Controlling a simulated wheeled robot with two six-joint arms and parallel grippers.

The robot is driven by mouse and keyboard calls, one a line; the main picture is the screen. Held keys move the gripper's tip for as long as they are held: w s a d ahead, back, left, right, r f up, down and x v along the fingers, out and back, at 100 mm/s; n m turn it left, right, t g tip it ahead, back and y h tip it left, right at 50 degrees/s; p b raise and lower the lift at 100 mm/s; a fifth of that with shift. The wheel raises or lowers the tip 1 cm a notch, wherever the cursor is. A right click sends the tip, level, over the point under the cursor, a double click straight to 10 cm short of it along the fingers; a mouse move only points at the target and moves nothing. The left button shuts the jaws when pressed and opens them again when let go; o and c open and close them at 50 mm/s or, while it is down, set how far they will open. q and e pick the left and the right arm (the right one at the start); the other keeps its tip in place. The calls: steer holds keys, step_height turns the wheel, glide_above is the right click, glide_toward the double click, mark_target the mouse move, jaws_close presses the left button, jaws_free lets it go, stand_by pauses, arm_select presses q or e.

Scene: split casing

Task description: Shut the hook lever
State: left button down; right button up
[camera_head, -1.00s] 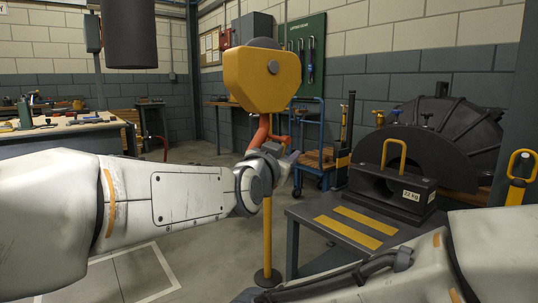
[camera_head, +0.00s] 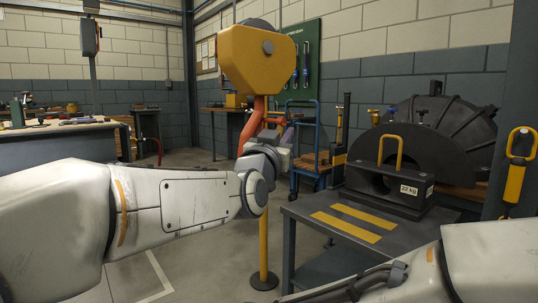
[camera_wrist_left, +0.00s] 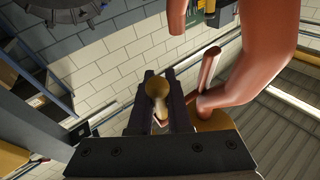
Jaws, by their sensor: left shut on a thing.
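The orange-red hook (camera_head: 251,124) hangs under a yellow hook block (camera_head: 258,57) in the head view. My left gripper (camera_head: 284,150) is at the hook's lower right, largely hidden by its own wrist. In the left wrist view the dark fingers of my left gripper (camera_wrist_left: 159,98) are shut on a brass ball knob (camera_wrist_left: 157,86) on a short stem, the hook lever's knob. The thick hook curve (camera_wrist_left: 265,60) rises to the right of the fingers, and a thin reddish bar (camera_wrist_left: 208,70) stands between. The lever's gap to the hook cannot be told. My right gripper is out of view.
A yellow post (camera_head: 264,240) stands below the hook. A blue cart (camera_head: 306,160) stands behind the hook. My right forearm crosses the lower right.

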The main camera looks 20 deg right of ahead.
arm_select(q)
steer(key=shift+w+d+r+n+t+y+b, duration=0.1)
steer(key=shift+d+r+n+t+y+b, duration=0.25)
steer(key=shift+n+t+b, duration=0.95)
steer(key=shift+w+d+r+n+t+y+b, duration=0.1)
steer(key=shift+r+n+t+y+b, duration=0.35)
steer(key=shift+n+t, duration=1.35)
steer(key=shift+w+d+r+n+t+y+b, duration=0.15)
steer(key=shift+n+t+y+b, duration=0.35)
steer(key=shift+n+t+b, duration=1)
steer(key=shift+s+n, duration=0.1)
steer(key=shift+n, duration=0.2)
steer(key=c, duration=0.9)
jaws_free()
steer(key=shift+o, duration=0.2)
steer(key=p+v, duration=0.2)
steer(key=v, duration=0.8)
steer(key=shift+s+p, duration=0.2)
steer(key=shift+p, duration=0.15)
